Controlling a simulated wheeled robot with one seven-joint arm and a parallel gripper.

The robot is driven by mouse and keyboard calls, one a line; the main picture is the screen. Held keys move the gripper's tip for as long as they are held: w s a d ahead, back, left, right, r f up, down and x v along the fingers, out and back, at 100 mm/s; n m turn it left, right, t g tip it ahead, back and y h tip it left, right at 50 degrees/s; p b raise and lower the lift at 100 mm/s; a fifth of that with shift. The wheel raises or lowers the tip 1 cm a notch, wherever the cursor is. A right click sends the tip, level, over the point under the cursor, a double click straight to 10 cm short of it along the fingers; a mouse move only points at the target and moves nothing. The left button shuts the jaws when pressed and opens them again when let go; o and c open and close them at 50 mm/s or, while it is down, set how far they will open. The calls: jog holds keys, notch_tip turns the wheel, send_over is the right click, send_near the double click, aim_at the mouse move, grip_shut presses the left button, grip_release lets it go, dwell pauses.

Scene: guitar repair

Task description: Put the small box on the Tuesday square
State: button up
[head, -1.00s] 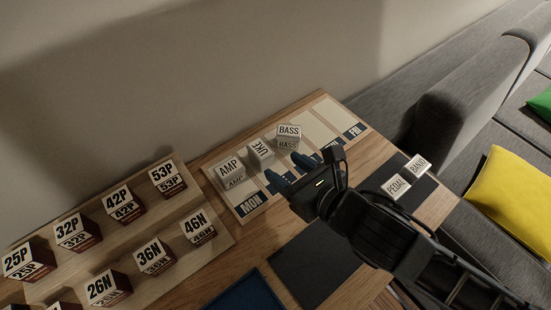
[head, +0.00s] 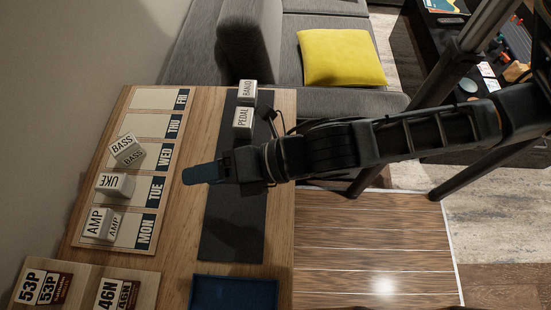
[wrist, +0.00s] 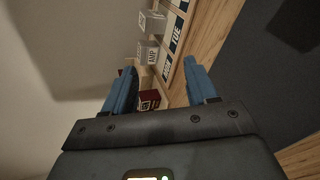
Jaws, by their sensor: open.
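The small white box marked UKE (head: 115,185) rests on the Tuesday square (head: 140,187) of the weekday board, with the TUE label uncovered to its right. My gripper (head: 190,175) is empty, to the right of the board and apart from the UKE box. In the head view its fingers overlap each other. In the wrist view its two blue fingers (wrist: 162,80) stand apart with nothing held between them. A white box marked AMP (wrist: 149,53) and another white box (wrist: 152,21) show beyond them.
The AMP box (head: 101,223) stands on the Monday square and the BASS box (head: 128,150) on Wednesday. Thursday (head: 147,125) and Friday (head: 153,98) are clear. PEDAL (head: 243,118) and BANJO (head: 247,92) boxes stand on the dark mat (head: 222,210). A blue tray (head: 235,292) lies in front.

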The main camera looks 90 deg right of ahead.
jog(key=s+r+m, duration=0.3)
jog(key=s+m, duration=0.3)
jog(key=m, duration=0.5)
jog(key=s+r+m+t+h, duration=0.1)
jog(key=s+r+m, duration=0.3)
jog(key=m, duration=0.7)
jog(key=shift+s+a+m, duration=0.4)
jog(key=shift+s+a, duration=0.05)
jog(key=shift+s, duration=0.7)
